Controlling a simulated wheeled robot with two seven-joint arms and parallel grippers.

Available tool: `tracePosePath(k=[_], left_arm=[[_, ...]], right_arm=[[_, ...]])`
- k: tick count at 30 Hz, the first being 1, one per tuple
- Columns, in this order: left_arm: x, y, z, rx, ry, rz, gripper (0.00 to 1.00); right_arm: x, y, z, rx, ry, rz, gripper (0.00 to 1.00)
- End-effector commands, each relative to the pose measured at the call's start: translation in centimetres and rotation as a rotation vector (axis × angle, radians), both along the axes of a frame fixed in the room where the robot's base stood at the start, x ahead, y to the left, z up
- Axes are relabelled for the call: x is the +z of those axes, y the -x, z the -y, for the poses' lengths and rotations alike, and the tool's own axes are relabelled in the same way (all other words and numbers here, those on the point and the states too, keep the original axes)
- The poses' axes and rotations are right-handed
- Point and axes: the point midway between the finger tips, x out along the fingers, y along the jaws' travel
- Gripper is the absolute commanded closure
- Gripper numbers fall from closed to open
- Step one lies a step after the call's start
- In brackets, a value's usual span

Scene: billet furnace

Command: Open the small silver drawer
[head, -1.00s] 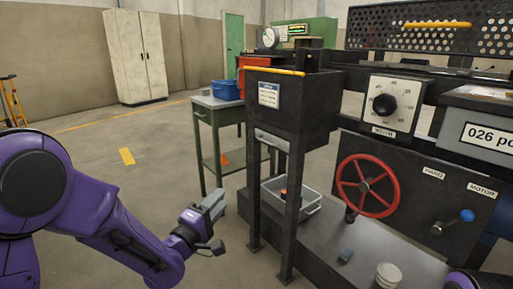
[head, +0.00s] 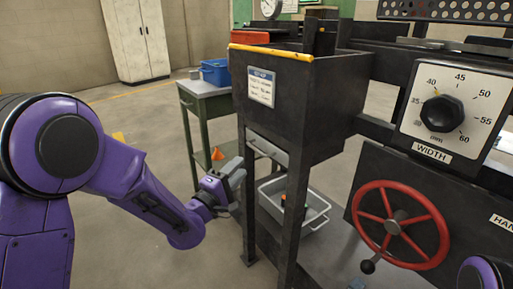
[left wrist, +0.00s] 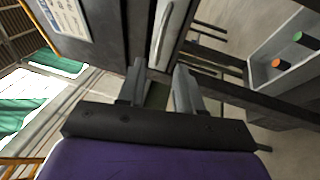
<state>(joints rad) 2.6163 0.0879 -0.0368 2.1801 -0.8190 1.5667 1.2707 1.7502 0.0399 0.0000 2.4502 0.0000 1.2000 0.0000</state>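The small silver drawer (head: 266,149) sits under the dark box of the machine, between its two front legs, and looks shut. In the left wrist view the silver drawer front (left wrist: 182,20) and its long pale handle (left wrist: 161,35) lie just beyond the fingertips. My left gripper (head: 236,174) is below and left of the drawer in the head view. In the left wrist view its two fingers (left wrist: 158,72) are apart with nothing between them, and they appear short of the handle. My right gripper is out of view; only a purple part of my right arm shows.
A grey bin (head: 312,222) with small items stands behind the dark leg (head: 292,215). A green table (head: 206,90) with a blue bin (head: 215,72) is behind. A red handwheel (head: 440,240) and a width dial (head: 465,85) are on the right. Open floor lies left.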

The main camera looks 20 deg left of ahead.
Motion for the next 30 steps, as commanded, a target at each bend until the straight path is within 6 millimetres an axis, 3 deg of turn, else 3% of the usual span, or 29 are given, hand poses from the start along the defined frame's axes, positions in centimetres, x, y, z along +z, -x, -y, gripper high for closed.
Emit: tracePosePath(k=[6,12,22,23,25,26,30], left_arm=[[0.7,-4.7,1.0,0.004,-0.003,0.002,0.65],[1.3,-7.7,1.9,0.002,0.0,0.001,0.65],[1.5,-8.4,2.3,0.0,0.001,-0.001,0.65],[1.5,-8.4,2.3,0.0,0.0,-0.001,0.72],[1.5,-8.4,2.3,0.0,0.0,-0.001,0.94],[1.5,-8.4,2.3,0.0,0.0,-0.001,1.0],[1.4,-8.4,2.3,0.0,0.0,-0.001,1.0]], right_arm=[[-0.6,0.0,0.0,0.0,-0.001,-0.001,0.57],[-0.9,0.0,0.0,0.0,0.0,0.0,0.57],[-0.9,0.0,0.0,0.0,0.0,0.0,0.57],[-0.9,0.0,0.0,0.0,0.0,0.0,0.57],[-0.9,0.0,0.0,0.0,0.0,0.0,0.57],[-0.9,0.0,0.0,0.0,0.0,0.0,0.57],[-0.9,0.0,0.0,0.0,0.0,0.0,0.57]])
